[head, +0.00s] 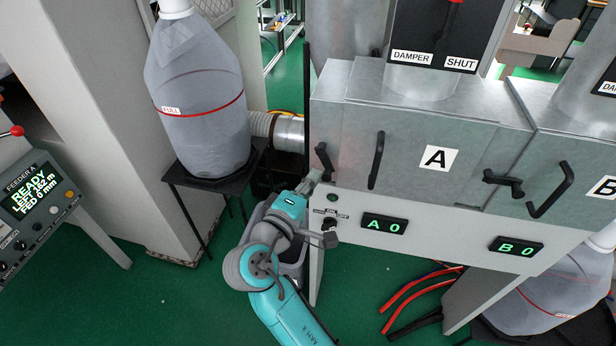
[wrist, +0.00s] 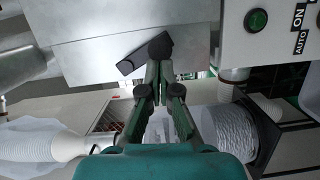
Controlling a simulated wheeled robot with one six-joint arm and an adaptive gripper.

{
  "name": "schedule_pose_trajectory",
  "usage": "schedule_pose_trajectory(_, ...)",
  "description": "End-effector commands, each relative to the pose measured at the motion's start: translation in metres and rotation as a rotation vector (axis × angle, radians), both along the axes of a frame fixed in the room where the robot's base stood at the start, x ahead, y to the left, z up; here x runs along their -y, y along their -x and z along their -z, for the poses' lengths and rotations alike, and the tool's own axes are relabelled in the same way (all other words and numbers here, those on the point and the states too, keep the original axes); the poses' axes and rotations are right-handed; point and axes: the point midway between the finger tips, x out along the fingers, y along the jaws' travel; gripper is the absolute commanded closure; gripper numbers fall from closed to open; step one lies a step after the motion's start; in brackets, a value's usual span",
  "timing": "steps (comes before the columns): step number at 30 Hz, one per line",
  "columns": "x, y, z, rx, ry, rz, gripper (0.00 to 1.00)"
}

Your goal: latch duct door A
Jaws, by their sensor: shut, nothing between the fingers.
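Duct door A (head: 415,150) is a grey metal panel with a white A label and a long black handle (head: 376,160). Whether it sits fully flush is hard to tell. Its black latch (head: 323,160) is left of the panel, its arm pointing mostly down in the head view. In the wrist view the latch (wrist: 132,65) ends in a round dark knob (wrist: 160,46). My gripper (head: 314,178) is shut and empty at the latch's lower end. In the wrist view its fingertips (wrist: 160,72) are right at the knob; contact cannot be told.
Below the door are a switch panel with a green button (head: 332,197), a black rotary switch (head: 330,223) and the A 0 display (head: 384,224). Door B's latch (head: 503,183) is at right. A full bag (head: 200,110) on a black stand (head: 215,178) is at left.

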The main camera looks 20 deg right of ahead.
Motion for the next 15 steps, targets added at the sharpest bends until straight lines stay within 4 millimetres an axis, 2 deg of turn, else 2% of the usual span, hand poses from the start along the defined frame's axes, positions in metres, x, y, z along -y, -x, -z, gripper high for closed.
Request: schedule_pose_trajectory(15, 0.017, 0.012, -0.002, -0.289, 0.398, 0.002, 1.00)
